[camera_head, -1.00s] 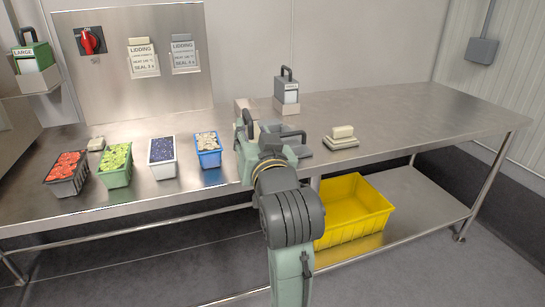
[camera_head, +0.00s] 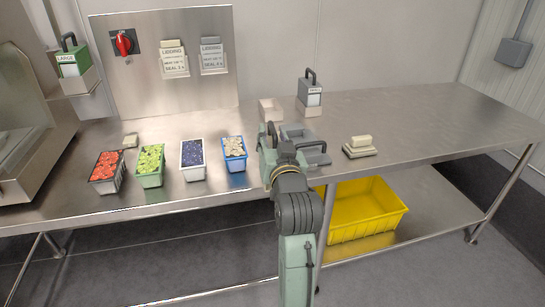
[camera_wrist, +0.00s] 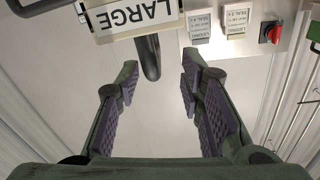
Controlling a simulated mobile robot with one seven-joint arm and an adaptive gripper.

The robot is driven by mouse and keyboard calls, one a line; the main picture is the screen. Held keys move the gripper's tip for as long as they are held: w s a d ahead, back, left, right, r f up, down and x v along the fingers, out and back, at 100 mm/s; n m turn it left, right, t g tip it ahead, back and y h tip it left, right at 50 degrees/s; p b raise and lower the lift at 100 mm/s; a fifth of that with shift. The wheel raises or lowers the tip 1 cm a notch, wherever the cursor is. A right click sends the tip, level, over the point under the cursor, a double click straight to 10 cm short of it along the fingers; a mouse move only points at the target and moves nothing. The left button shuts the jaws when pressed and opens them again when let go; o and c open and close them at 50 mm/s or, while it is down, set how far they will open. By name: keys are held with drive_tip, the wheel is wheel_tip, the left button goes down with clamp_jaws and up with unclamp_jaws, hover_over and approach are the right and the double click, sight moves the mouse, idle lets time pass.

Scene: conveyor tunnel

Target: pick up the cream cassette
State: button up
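In the wrist view, a thing with a white LARGE label (camera_wrist: 135,14), seen upside down, stands close beyond my gripper (camera_wrist: 160,88). Its dark upright handle (camera_wrist: 149,56) lies ahead of the fingertips, between their lines. Its body is mostly cut off, so I cannot tell its colour. My gripper is open, with clear space between its purple pads. In the head view, my arm hides most of this spot. A cream box shape (camera_head: 269,107) shows just behind my arm; I cannot tell whether it is the cream cassette or a holder.
A grey cassette (camera_head: 308,92) with a dark handle stands right of my arm. A green LARGE cassette (camera_head: 71,60) sits far left. Several filled tubs, including a blue one (camera_head: 235,157), line the bench left. A cream block (camera_head: 361,140) lies right. A yellow crate (camera_head: 365,225) sits below.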

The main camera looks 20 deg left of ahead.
drive_tip(key=x, duration=0.2)
drive_tip(key=p+x, duration=0.1)
drive_tip(key=x, duration=0.2)
drive_tip(key=shift+d+f, duration=0.15)
drive_tip(key=shift+d, duration=0.1)
drive_tip(key=shift+c, duration=0.5)
clamp_jaws()
